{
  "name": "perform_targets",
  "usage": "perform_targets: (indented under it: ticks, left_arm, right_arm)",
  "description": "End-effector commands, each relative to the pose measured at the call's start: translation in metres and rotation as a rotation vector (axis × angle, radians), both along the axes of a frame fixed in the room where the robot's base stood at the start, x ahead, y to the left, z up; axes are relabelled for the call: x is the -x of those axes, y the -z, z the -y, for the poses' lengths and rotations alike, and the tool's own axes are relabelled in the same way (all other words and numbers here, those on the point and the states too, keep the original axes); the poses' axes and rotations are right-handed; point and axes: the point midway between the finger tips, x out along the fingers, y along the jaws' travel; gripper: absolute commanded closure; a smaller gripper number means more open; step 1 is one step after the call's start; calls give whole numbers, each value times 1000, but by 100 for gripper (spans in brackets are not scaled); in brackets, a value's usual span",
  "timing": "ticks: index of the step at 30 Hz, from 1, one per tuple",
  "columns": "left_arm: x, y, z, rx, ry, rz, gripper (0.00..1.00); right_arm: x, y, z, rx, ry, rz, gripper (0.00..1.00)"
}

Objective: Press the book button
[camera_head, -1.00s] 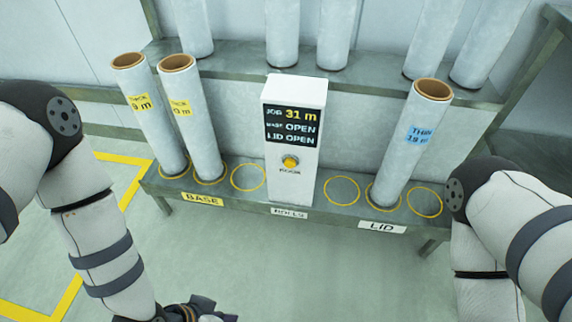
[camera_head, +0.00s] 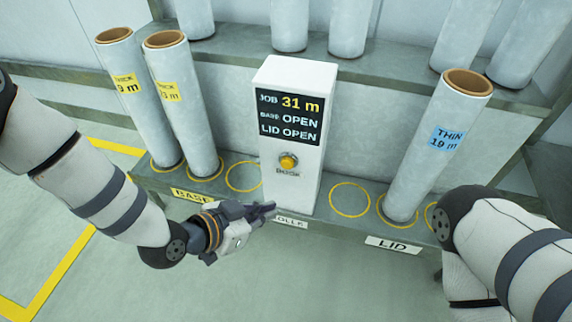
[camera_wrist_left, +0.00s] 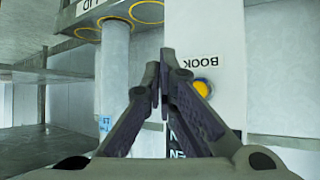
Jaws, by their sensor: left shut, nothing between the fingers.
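The yellow book button (camera_head: 288,162) sits on the front of a white upright box (camera_head: 295,205), with the word BOOK below it. Above it a black display (camera_head: 289,114) reads JOB 31 m, BASE OPEN, LID OPEN. My left gripper (camera_head: 268,209) is shut and empty, below and left of the button, near the shelf's front edge. In the left wrist view the button (camera_wrist_left: 203,88) shows upside down, just right of my closed fingertips (camera_wrist_left: 165,62); contact cannot be seen there. My right gripper is out of view; only my right arm shows.
Two rolls with yellow labels (camera_head: 188,108) stand tilted left of the box, above the BASE sign. A roll with a blue THIN 19 m label (camera_head: 420,165) stands right, above the LID sign (camera_head: 393,245). Empty yellow rings (camera_head: 349,199) flank the box. More rolls stand behind.

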Motion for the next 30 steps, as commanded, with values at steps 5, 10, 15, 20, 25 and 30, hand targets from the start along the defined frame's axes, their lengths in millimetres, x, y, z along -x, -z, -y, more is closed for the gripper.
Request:
perform_targets:
  ticks: [5,10,15,20,25,30]
  left_arm:
    - [-6,2,2,0,-1,-1,100]
    - [-28,5,9,0,-1,-2,100]
    - [-52,6,17,0,-1,-4,100]
    - [-71,4,23,0,-1,-4,100]
    - [-81,2,26,-1,-1,-3,100]
    - [-83,1,27,0,-1,-3,100]
  right_arm:
    - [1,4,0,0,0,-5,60]
    - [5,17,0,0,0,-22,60]
    - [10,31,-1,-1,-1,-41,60]
    - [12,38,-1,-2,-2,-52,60]
    - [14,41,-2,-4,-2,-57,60]
    - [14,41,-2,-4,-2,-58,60]
